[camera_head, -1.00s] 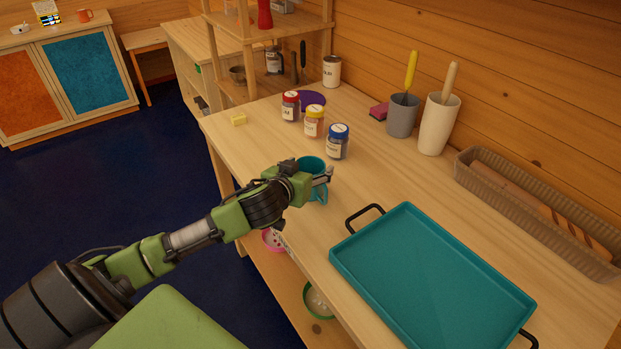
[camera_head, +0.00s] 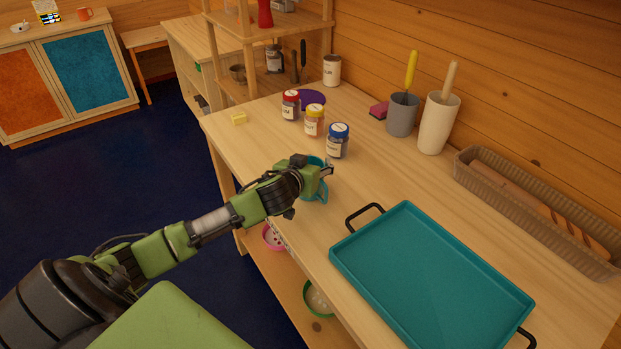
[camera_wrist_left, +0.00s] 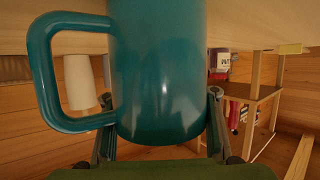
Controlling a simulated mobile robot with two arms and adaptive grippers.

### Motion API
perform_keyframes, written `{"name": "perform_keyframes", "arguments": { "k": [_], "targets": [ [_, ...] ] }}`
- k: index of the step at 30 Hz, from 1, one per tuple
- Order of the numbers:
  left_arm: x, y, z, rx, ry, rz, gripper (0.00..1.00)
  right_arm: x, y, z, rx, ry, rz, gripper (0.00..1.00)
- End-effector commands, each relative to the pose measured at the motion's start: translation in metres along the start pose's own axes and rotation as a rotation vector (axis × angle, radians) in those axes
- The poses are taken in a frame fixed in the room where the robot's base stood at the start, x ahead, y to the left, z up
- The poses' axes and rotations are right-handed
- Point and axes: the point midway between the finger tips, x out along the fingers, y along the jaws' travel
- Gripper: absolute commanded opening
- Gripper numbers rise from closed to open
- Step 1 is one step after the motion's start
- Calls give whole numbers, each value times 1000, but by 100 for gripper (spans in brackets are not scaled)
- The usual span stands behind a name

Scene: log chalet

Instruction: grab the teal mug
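The teal mug (camera_head: 314,190) stands on the wooden counter, left of the teal tray, partly hidden behind my left gripper (camera_head: 325,170). In the left wrist view the mug (camera_wrist_left: 160,75) fills the middle, close to the camera, with its handle to the left. The left gripper's fingers (camera_wrist_left: 160,105) stand one on each side of the mug's body, the left finger showing by the handle. A thin gap seems to show at the right finger, so the gripper looks open around the mug. My right gripper is not in view.
The teal tray (camera_head: 430,275) with black handles lies to the right. A blue-lidded jar (camera_head: 338,142), a yellow-lidded jar (camera_head: 314,121) and a red-lidded jar (camera_head: 290,105) stand behind the mug. A grey cup (camera_head: 402,115), a cream vase (camera_head: 437,125) and a long basket (camera_head: 535,210) line the wall.

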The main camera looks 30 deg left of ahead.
Motion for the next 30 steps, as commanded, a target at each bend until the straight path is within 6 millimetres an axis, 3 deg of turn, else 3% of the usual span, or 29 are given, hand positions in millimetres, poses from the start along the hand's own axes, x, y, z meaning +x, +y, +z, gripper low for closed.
{"name": "perform_keyframes", "arguments": {
  "k": [16,23,30],
  "targets": [
    [-2,0,-7,-1,6,2,14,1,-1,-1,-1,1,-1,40],
    [-12,2,-33,-3,10,3,14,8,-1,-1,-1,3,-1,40],
    [-74,-22,-68,7,7,1,14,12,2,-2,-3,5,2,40]
  ]
}}
